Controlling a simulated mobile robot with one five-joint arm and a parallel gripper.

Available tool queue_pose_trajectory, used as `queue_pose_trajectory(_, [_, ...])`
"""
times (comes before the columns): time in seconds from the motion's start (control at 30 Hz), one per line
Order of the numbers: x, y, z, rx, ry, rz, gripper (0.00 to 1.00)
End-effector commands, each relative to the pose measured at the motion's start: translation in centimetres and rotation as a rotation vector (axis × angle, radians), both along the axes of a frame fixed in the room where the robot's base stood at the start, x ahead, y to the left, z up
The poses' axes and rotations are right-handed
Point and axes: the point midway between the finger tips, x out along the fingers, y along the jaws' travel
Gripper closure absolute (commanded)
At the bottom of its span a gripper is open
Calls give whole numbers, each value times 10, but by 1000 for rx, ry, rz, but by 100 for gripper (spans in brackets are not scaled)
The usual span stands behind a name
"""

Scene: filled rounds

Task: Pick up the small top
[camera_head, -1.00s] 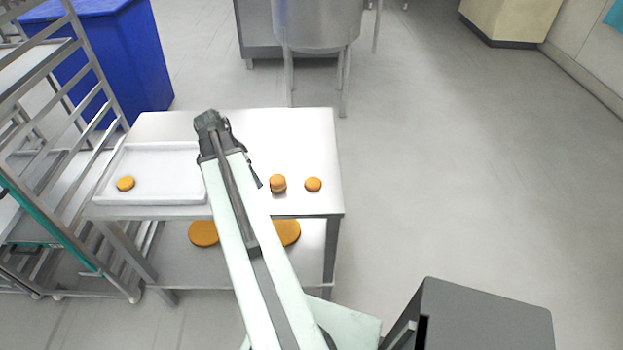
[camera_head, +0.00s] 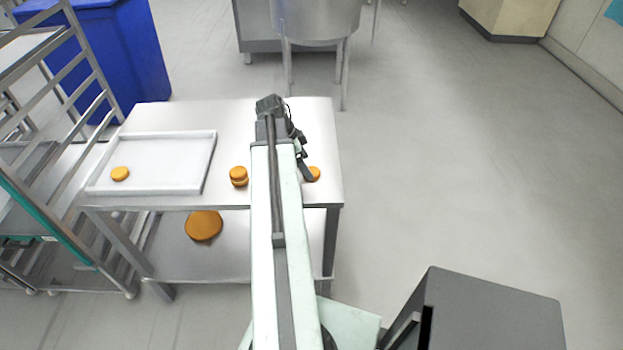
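A small orange-brown round (camera_head: 314,174), which looks like the small top, lies alone on the steel table at the right. My gripper (camera_head: 307,174) hangs down from the arm's far end, with its dark tip overlapping the left side of this round in the picture. I cannot tell whether it touches the round or is above it. The fingers are too small and dark to show whether they are open or shut. A stack of two small rounds (camera_head: 239,176) stands on the table left of my arm. Another small round (camera_head: 120,173) lies in the white tray.
The white tray (camera_head: 208,165) covers the table's left part. A large orange round (camera_head: 204,225) lies on the lower shelf. A rack (camera_head: 75,130) and a blue bin (camera_head: 135,55) stand at the left. The floor at the right is clear beyond a grey box (camera_head: 490,310).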

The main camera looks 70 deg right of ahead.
Motion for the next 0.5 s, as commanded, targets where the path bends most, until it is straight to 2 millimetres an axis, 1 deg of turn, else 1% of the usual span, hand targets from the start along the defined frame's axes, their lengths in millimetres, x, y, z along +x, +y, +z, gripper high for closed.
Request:
queue_pose_trajectory(0.03, [-5, 0, -18, 0, 0, -2, 19])
queue_pose_trajectory(0.13, [-10, -4, -32, 0, 0, -2, 19])
queue_pose_trajectory(0.2, [-12, -5, -34, 0, 0, 0, 19])
queue_pose_trajectory(0.37, [-12, -5, -30, 0, 0, 1, 19])
queue_pose_trajectory(0.4, [-12, -5, -30, 0, 0, 1, 22])
queue_pose_trajectory(0.47, [-12, -5, -30, 0, 0, 1, 38])
queue_pose_trajectory(0.5, [-12, -5, -30, 0, 0, 1, 50])
